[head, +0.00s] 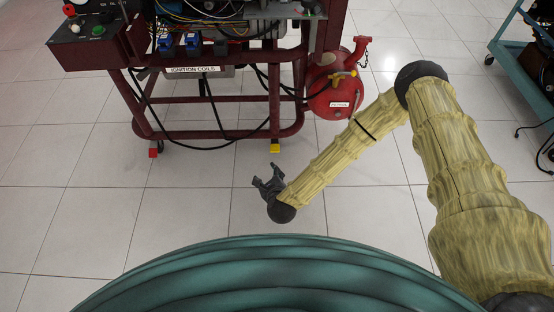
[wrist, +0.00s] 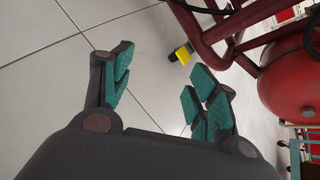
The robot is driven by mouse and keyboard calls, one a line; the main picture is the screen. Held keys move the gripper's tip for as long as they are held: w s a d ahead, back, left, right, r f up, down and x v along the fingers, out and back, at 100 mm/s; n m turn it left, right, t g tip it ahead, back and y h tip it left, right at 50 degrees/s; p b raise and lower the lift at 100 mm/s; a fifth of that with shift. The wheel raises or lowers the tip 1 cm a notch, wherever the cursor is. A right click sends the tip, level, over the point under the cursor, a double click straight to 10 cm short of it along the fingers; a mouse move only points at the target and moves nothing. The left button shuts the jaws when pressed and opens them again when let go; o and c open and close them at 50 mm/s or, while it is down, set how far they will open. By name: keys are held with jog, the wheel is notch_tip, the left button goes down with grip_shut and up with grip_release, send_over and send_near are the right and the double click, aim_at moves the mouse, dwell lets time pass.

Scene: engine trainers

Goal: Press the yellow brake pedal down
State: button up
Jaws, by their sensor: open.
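The yellow brake pedal (head: 275,146) is a small block at the foot of the red engine stand (head: 222,98), by its front right caster. It also shows in the wrist view (wrist: 183,54), beyond the fingers and right of centre. My gripper (head: 266,175) is open and empty, low over the floor in front of the pedal and slightly left of it, apart from it. In the wrist view its teal-padded fingers (wrist: 158,88) are spread, with floor tiles between them.
A red pedal (head: 154,152) sits at the stand's front left caster. A red tank (head: 332,92) stands at the stand's right side. Black cables (head: 205,148) hang low between the stand's legs. A teal frame (head: 508,65) is at the far right. The tiled floor around my gripper is clear.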

jog(key=w+d+f+m+t+h+b, duration=0.2)
jog(key=w+f+m+b, duration=0.3)
jog(key=w+m+b, duration=0.2)
jog(key=m+b, duration=0.2)
jog(key=b, duration=0.3)
send_near(275, 148)
jog(key=shift+h, duration=0.4)
jog(key=x, duration=0.6)
jog(key=shift+a+f, duration=0.2)
jog(key=shift+a, duration=0.15)
jog(key=shift+w+f, duration=0.15)
jog(key=shift+w, duration=0.45)
